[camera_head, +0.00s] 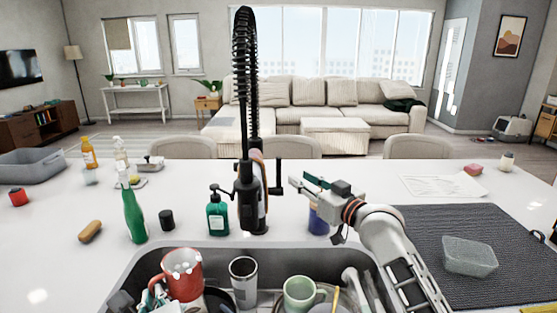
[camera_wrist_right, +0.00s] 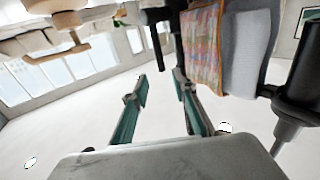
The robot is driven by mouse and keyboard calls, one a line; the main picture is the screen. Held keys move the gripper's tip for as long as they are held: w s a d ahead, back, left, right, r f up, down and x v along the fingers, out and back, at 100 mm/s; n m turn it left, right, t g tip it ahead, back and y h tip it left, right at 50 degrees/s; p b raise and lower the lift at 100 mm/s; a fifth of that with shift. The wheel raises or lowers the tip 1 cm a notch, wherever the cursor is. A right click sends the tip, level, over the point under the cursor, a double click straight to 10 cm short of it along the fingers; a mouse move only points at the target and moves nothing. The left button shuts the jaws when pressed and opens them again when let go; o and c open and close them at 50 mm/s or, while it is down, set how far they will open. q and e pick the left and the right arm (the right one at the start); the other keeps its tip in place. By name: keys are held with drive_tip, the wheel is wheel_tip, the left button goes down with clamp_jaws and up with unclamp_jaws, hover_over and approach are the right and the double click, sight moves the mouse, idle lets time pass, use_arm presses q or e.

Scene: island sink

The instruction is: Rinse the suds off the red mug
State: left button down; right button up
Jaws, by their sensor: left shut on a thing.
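The red mug (camera_head: 183,283) is at the left of the sink in the head view, with white suds on its rim and upper side. My left gripper (camera_head: 150,294) is at the lower left, shut on the red mug near its handle; its fingers are partly hidden. The black spring-neck faucet (camera_head: 248,190) stands behind the sink, with a lever on its right side. My right gripper (camera_head: 312,187) is to the right of the faucet, above the counter and apart from the lever. In the right wrist view its teal fingers (camera_wrist_right: 160,95) are spread, with nothing between them.
A clear box (camera_head: 469,255) sits on the dark mat (camera_head: 430,225) at right.

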sight(280, 166)
drive_tip(key=x, duration=1.2)
drive_tip(key=shift+c, duration=0.3)
clamp_jaws()
